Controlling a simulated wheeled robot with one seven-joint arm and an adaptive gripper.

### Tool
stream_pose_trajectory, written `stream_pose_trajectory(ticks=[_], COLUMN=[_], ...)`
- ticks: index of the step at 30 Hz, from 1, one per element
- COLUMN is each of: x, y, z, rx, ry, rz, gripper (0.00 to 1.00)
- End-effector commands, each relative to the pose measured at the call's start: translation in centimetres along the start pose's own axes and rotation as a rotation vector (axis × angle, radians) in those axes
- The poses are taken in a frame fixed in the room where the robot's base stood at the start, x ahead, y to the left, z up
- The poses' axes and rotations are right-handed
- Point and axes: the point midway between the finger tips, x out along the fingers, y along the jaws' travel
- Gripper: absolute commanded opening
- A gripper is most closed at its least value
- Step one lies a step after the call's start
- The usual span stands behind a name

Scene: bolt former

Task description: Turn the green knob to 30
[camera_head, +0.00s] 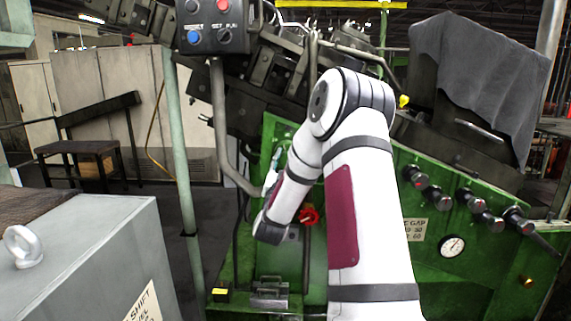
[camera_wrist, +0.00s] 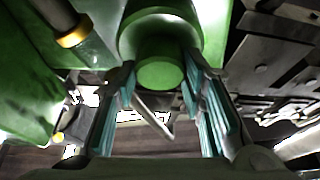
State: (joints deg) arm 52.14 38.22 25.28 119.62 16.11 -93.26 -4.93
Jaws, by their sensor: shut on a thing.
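The green knob (camera_wrist: 160,72) is at the top middle of the wrist view, a round green piece with a flat pale-lit end face. My gripper (camera_wrist: 161,88) has one finger on each side of the knob and is shut on it. The fingers have teal pads. No scale or number for the knob can be read in either view. In the head view my gripper (camera_head: 272,176) is partly seen beside my arm, in front of the green machine (camera_head: 470,262). The knob cannot be made out there.
A red knob (camera_head: 309,215) is just right of my forearm. Several dark knobs (camera_head: 432,194) and a gauge (camera_head: 453,246) are on the machine's right side. A control box (camera_head: 210,40) hangs on a grey pipe at the upper left. A grey cabinet (camera_head: 90,240) stands at the lower left.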

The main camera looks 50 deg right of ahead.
Motion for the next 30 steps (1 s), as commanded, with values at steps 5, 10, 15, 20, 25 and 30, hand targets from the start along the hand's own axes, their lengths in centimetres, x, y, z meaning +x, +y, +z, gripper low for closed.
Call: stream_pose_trajectory(ticks=[5, 10, 15, 20, 25, 30], x=[0.06, 0.07, 0.07, 0.07, 0.07, 0.07], y=[-0.1, -0.06, -0.03, -0.01, 0.01, 0.01], z=[-0.05, -0.1, -0.11, -0.1, -0.09, -0.09], rx=[0.101, 0.166, 0.201, 0.212, 0.212, 0.212], ry=[0.002, 0.003, 0.003, 0.002, 0.002, 0.002], rz=[0.041, 0.069, 0.083, 0.088, 0.088, 0.088], gripper=[0.09, 0.09, 0.09, 0.09, 0.09, 0.44])
